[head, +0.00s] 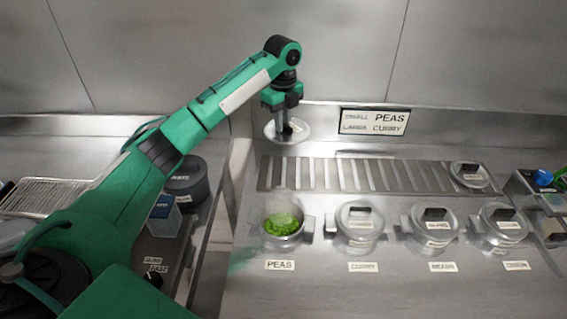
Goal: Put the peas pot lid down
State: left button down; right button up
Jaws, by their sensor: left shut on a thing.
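My left gripper (286,115) is shut on the peas pot lid (288,132), a round clear lid with a dark handle. It holds the lid near the back of the steel counter, behind the peas pot and by the left end of the slotted strip. I cannot tell whether the lid touches the surface below. The peas pot (283,238) stands uncovered at the left of the pot row, with green peas (283,222) inside and a PEAS label in front. My right gripper is not in view.
Several lidded pots stand to the right, including the curry pot (357,238). A slotted strip (350,176) runs behind them, with another lid (470,174) at its right end. A small sign (374,121) stands at the back. A dark round container (186,180) is at left.

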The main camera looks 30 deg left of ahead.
pick_arm(q)
notch_tip(320, 180, down, 10)
jog(key=shift+f+p, duration=0.15)
jog(key=shift+p, duration=0.75)
notch_tip(320, 180, down, 4)
jog(key=shift+r+p, duration=0.1)
jog(key=shift+p, duration=0.35)
jog(key=shift+a+f, duration=0.1)
jog(key=shift+f, duration=0.25)
jog(key=c, duration=1.8)
grip_release()
jog(key=shift+f, duration=0.1)
jog(key=o, duration=0.4)
